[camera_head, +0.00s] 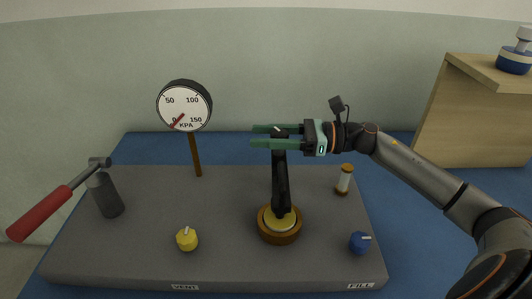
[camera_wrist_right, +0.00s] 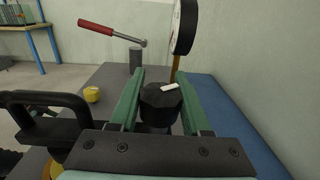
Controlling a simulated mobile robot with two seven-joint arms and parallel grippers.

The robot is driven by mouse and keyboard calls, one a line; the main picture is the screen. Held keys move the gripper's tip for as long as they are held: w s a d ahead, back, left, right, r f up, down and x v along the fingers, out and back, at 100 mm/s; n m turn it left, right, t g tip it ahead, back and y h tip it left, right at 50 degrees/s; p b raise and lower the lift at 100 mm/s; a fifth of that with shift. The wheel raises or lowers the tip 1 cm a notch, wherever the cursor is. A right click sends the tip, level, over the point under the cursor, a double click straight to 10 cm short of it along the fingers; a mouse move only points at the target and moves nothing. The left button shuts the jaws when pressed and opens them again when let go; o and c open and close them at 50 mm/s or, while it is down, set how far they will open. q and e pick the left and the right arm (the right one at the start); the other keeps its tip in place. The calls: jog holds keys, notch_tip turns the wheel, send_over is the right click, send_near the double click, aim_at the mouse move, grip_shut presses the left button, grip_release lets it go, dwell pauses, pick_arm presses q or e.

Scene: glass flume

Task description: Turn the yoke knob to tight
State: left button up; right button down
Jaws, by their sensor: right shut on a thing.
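The yoke knob (camera_wrist_right: 158,103) is black and faceted, with a white pointer mark on top. In the right wrist view it sits between the two green fingers of my right gripper (camera_wrist_right: 162,72), which is shut on it. The white mark lies towards the right edge of the knob in that view. In the head view my right gripper (camera_head: 252,136) reaches in from the right, level, at the top of the black upright yoke (camera_head: 281,185). The yoke stands over a round brass-coloured base (camera_head: 280,234). The fingers partly hide the knob there. No tight marking is readable. My left gripper is not in view.
The grey panel (camera_head: 140,265) carries a yellow VENT knob (camera_head: 187,240), a blue FILL knob (camera_head: 359,243), a small glass cylinder (camera_head: 344,181) and a red-handled lever (camera_head: 45,212). A kPa gauge (camera_head: 185,106) stands behind, its needle near 0. A wooden stand (camera_head: 470,115) is at right.

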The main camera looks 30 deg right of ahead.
pick_arm(q)
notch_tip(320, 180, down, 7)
jog(key=b, duration=0.8)
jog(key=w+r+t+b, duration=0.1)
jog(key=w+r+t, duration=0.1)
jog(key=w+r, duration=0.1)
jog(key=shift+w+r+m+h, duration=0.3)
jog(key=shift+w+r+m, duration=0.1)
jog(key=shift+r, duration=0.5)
pick_arm(e)
jog(key=n+g, duration=0.3)
jog(key=g, duration=0.2)
jog(key=s+n+g+y, duration=0.1)
jog(key=n+g, duration=0.3)
jog(key=g, duration=0.1)
jog(key=s+n+g+y, duration=0.1)
jog(key=n+g, duration=0.2)
jog(key=g, duration=0.2)
jog(key=shift+s+a+g, duration=0.2)
jog(key=shift+s+g, duration=0.05)
jog(key=shift+g, duration=0.05)
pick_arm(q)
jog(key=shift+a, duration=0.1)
pick_arm(e)
jog(key=shift+c, duration=1.9)
grip_release()
